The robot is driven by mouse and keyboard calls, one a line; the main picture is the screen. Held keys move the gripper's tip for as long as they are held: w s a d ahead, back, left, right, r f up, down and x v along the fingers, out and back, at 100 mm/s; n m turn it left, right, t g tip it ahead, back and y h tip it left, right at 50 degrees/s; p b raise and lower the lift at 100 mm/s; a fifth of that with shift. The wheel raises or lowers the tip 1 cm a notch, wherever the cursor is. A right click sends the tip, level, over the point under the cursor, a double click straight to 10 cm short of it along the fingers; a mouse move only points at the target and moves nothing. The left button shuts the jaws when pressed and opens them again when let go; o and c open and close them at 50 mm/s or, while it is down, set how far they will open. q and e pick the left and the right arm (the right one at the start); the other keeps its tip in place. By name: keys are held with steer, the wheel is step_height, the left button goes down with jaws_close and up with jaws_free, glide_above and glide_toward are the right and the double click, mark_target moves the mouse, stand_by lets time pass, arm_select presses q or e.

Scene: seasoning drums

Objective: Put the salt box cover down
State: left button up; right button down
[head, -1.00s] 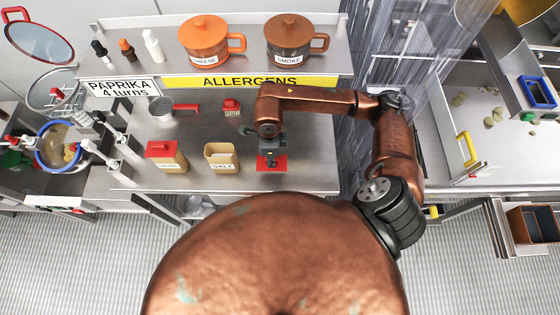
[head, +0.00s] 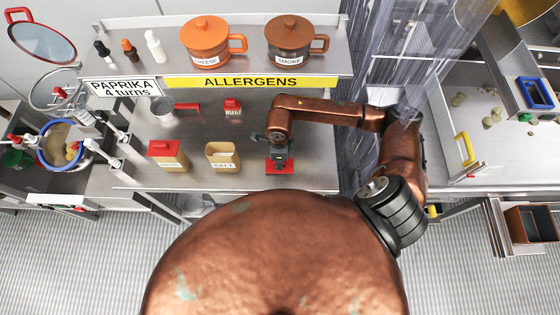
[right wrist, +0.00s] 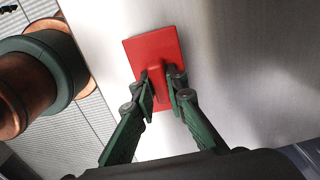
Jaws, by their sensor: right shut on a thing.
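The salt box cover (head: 272,168) is a flat red plate with a raised red grip. It is to the right of the salt box and over the steel table. My right gripper (head: 279,156) is shut on the cover's grip from above. In the right wrist view, the two green-grey fingers (right wrist: 162,88) pinch the grip of the red cover (right wrist: 150,50). I cannot tell whether the plate touches the table. The tan salt box (head: 223,165), labelled SALT, stands upright with its top open. My left gripper is not in view.
A tan box with a red cover (head: 168,150) stands left of the salt box. A small red-topped jar (head: 233,107) and a red-handled strainer (head: 165,108) are behind. A shelf (head: 135,65) with pots and bottles runs along the back. Clear curtain strips (head: 365,130) hang to the right.

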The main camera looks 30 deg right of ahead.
steer(key=c, duration=1.9)
jaws_free()
steer(key=shift+c, duration=0.2)
steer(key=shift+r+p, duration=0.25)
steer(key=shift+p, duration=0.05)
step_height(320, 180, up, 12)
steer(key=b, duration=0.1)
steer(key=shift+f+b, duration=0.15)
steer(key=shift+b, duration=0.15)
